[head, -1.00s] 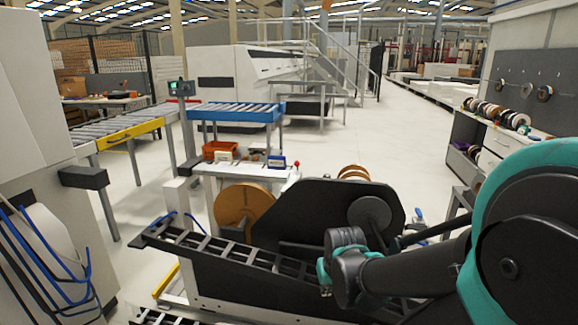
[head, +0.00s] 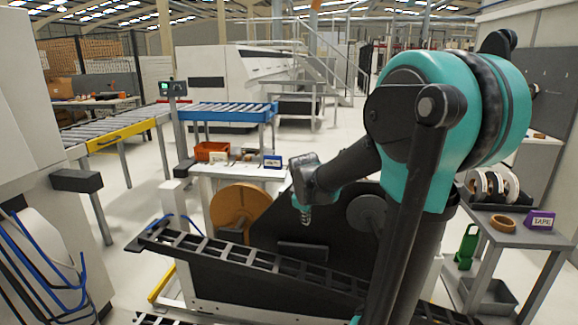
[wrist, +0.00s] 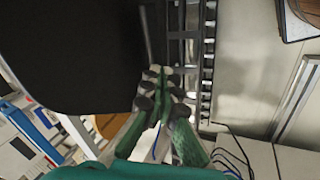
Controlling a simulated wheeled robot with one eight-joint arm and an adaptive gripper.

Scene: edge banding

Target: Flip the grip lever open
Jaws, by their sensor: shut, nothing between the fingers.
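The edge banding machine's black panel (head: 268,215) stands in front of me, with a tan disc (head: 240,208) at its left and a dark roller (head: 367,213) at its right. A short dark bar (head: 302,250) lies low on the panel, above the slotted rail; I cannot tell whether it is the grip lever. My gripper (head: 306,219) points down in front of the panel, above that bar and apart from it in the picture. In the wrist view my green fingers (wrist: 155,72) are shut and empty, near the panel's edge (wrist: 70,50) and the rail (wrist: 207,60).
The slotted rail (head: 205,250) runs along the machine's front. Behind stand a small white table (head: 235,170) with an orange bin (head: 211,151) and a blue-framed roller conveyor (head: 222,112). A grey cart (head: 530,227) with tape rolls stands at the right.

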